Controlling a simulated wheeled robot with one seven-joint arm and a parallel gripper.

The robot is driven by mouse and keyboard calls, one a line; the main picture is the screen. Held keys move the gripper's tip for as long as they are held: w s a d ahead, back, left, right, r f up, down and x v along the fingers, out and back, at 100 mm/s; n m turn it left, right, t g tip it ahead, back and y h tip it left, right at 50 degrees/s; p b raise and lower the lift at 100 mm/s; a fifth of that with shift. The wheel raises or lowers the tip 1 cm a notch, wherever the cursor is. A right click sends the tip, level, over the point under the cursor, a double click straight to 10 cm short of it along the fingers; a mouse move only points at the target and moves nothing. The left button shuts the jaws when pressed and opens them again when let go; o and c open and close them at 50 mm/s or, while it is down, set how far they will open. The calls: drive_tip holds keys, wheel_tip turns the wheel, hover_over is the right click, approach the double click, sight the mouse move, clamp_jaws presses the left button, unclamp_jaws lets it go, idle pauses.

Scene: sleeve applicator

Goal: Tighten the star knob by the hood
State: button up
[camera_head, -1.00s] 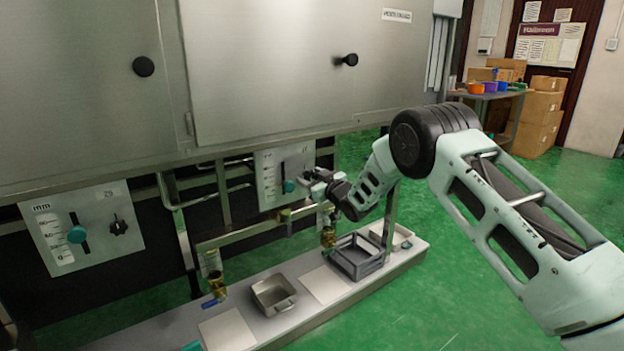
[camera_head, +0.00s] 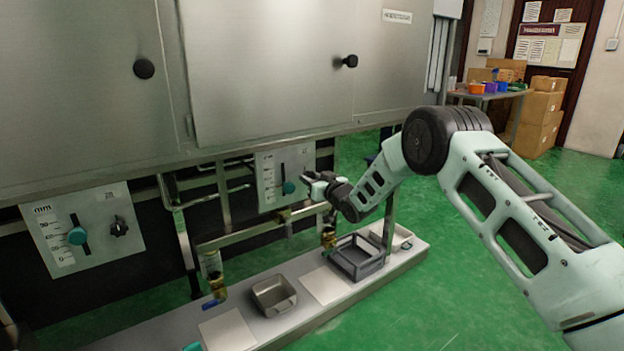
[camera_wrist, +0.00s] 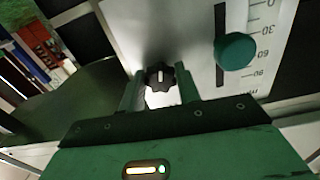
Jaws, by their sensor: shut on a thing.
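In the wrist view a black star knob (camera_wrist: 160,78) with a pale mark across its middle stands on a pale metal plate (camera_wrist: 190,24). My gripper (camera_wrist: 160,86) has its two fingers on either side of the knob and is shut on it. A teal slider knob (camera_wrist: 235,51) sits on a slot beside a numbered scale, right of the star knob. In the head view my gripper (camera_head: 308,182) is at the right edge of the right-hand scale plate (camera_head: 268,192), next to its teal slider knob (camera_head: 288,188); the star knob is hidden there.
A second scale plate (camera_head: 90,255) with a teal slider and another black star knob (camera_head: 119,226) is at the left. The large steel hood (camera_head: 270,75) overhangs both plates. Metal rails (camera_head: 245,236) and a low shelf with trays (camera_head: 275,296) lie below.

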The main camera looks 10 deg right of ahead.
drive_tip(key=m, duration=0.4)
drive_tip(key=shift+m, duration=0.3)
drive_tip(key=shift+m+b, duration=4.5)
drive_tip(key=shift+m, duration=9.4)
drive_tip(key=shift+r+m, duration=0.1)
drive_tip(key=shift+m, duration=0.2)
drive_tip(key=o, duration=1)
drive_tip(key=p+v, duration=0.3)
drive_tip(key=v, duration=1.4)
drive_tip(key=shift+s, duration=0.3)
